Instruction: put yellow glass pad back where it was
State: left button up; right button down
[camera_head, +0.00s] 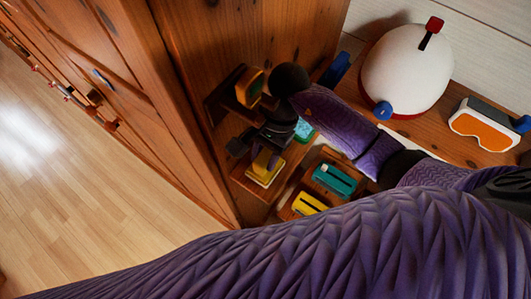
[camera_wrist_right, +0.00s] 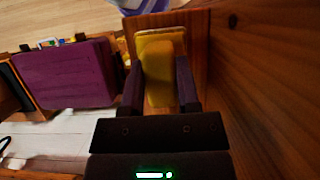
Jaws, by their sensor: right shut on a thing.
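My right gripper (camera_head: 263,157) reaches in from the right, with its fingers pointing down at a small wooden shelf (camera_head: 243,179). In the right wrist view, the gripper (camera_wrist_right: 160,92) is shut on the yellow glass pad (camera_wrist_right: 162,66), with one dark finger on each side of it. In the head view, a yellow block (camera_head: 265,171) shows directly under the fingers at the shelf and appears to be the same pad. The gripper partly covers it, and I cannot tell whether it touches the shelf. My left gripper is not in view.
A wooden tray (camera_head: 290,207) beside the shelf holds a teal slotted block (camera_head: 335,181) and a yellow slotted block (camera_head: 309,204). A wooden cabinet wall stands close by on the left. A white dome (camera_head: 408,70) and white-orange goggles (camera_head: 484,129) lie behind.

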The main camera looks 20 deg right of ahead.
jog(key=shift+w+f, duration=0.15)
jog(key=shift+f, duration=0.65)
jog(key=shift+c, duration=1.6)
grip_release()
